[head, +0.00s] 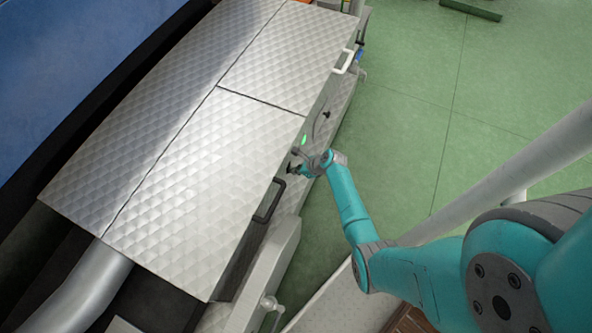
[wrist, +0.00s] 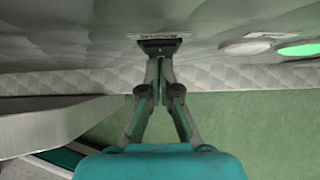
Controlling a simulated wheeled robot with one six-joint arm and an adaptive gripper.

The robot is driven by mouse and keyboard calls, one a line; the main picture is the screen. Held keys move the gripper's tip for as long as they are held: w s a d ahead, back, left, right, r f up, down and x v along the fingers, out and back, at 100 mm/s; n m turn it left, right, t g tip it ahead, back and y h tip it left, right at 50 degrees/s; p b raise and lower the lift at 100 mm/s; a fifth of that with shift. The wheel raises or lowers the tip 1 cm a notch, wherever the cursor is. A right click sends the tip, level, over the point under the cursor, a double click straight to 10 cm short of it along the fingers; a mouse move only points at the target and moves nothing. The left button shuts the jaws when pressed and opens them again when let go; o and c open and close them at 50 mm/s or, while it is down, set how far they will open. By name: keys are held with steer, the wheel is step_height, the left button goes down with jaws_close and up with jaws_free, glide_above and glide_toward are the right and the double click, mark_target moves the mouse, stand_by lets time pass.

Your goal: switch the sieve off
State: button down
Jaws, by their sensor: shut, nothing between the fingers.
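The machine with quilted metal covers (head: 190,165), apparently the sieve, fills the left of the head view. A green lit round spot (head: 304,139) shows on its side; it also shows in the wrist view (wrist: 300,50), beside a pale round part (wrist: 247,47). My gripper (head: 299,170) is at this side panel, just below the green light. In the wrist view my gripper (wrist: 160,62) has its fingers together, pointing at a dark wide piece (wrist: 160,43) under a small label (wrist: 158,35). The fingertips appear to meet this piece; contact is unclear.
A black handle (head: 267,200) sticks out near my gripper, and a white handle (head: 343,62) is farther up the side. A small dark knob (head: 326,114) is beyond the green light. A pale rail (head: 530,150) crosses at right.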

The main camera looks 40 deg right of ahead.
steer(key=shift+w, duration=0.2)
steer(key=shift+r, duration=0.1)
steer(key=shift+r, duration=0.75)
